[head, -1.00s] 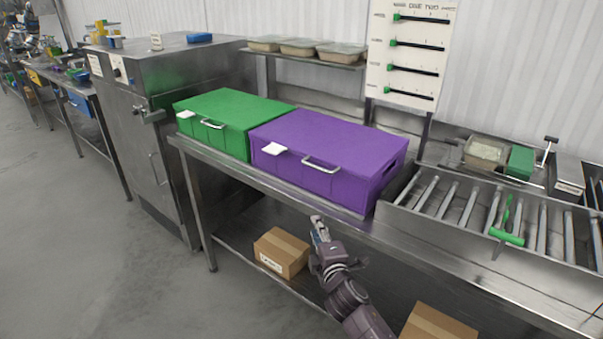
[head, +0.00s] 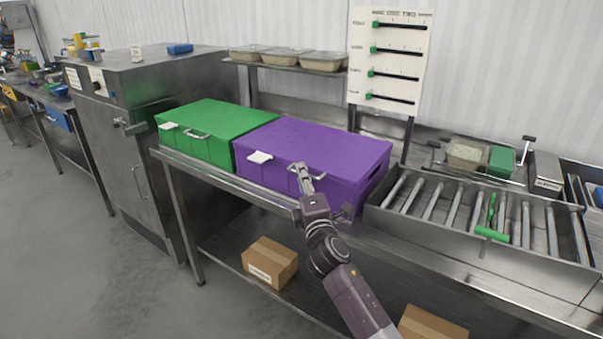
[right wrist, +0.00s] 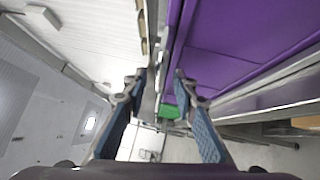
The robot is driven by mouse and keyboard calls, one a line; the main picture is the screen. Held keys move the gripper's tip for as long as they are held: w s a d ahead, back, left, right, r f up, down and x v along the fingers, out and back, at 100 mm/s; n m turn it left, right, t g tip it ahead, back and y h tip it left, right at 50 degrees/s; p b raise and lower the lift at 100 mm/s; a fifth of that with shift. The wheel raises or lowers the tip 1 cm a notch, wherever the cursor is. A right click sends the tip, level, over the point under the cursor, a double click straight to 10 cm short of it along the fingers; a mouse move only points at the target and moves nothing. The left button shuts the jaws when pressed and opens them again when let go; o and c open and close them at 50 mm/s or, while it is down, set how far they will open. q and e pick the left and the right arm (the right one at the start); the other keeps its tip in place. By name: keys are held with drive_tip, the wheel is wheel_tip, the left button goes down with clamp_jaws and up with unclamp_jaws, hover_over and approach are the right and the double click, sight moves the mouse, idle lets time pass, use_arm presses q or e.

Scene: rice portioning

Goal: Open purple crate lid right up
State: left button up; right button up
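The purple crate (head: 262,178) stands on the steel table with its purple lid (head: 325,146) shut. A white tag (head: 260,157) and a metal handle (head: 292,181) are on its front. My right gripper (head: 304,168) is at the crate's front by the handle, partly covering it. In the right wrist view my right gripper (right wrist: 160,76) is open, its two blue-padded fingers apart. The purple crate (right wrist: 240,45) fills the right side of that view, close to the right-hand finger. I cannot tell whether a finger touches it. My left gripper is not in view.
A closed green crate (head: 215,120) stands directly left of the purple one. A roller conveyor (head: 440,205) is to the right. A shelf with trays (head: 290,58) and a slider board (head: 388,60) are behind. A cardboard box (head: 270,262) sits on the lower shelf.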

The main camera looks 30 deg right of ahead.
drive_tip(key=shift+x, duration=0.85)
drive_tip(key=shift+s, duration=0.1)
drive_tip(key=shift+c, duration=0.2)
clamp_jaws()
